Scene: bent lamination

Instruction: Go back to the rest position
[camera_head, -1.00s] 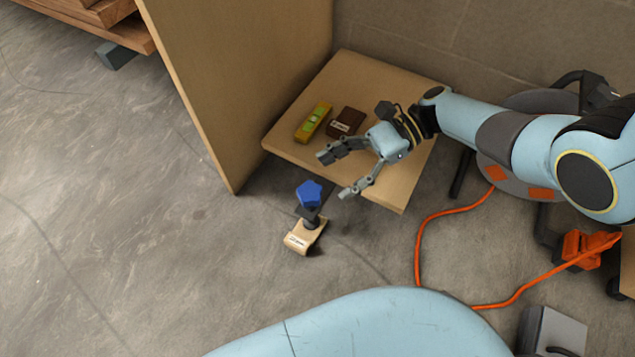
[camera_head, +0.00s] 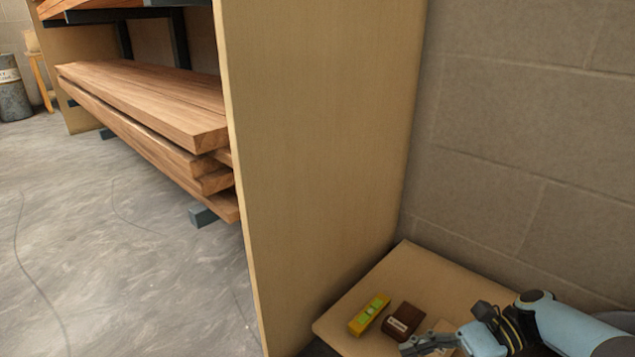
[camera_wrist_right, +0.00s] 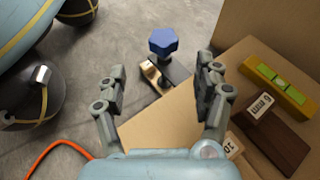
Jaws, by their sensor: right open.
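My right gripper (camera_wrist_right: 162,78) is open and empty, over the front edge of the small wooden shelf. In the head view the right gripper (camera_head: 432,345) is partly cut off at the bottom edge. In the wrist view a blue star-shaped knob (camera_wrist_right: 163,41) on a dark clamp with a small labelled tan block (camera_wrist_right: 151,73) lies beyond and between the fingers, apart from them. My left gripper is in neither view.
The shelf (camera_head: 372,270) holds a yellow level (camera_head: 369,314) and a dark brown labelled block (camera_head: 403,321), left of my right gripper. A tall wooden panel (camera_head: 320,150) stands beside it. Stacked planks (camera_head: 150,100) fill a rack further left. Grey floor (camera_head: 120,240) is open at left.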

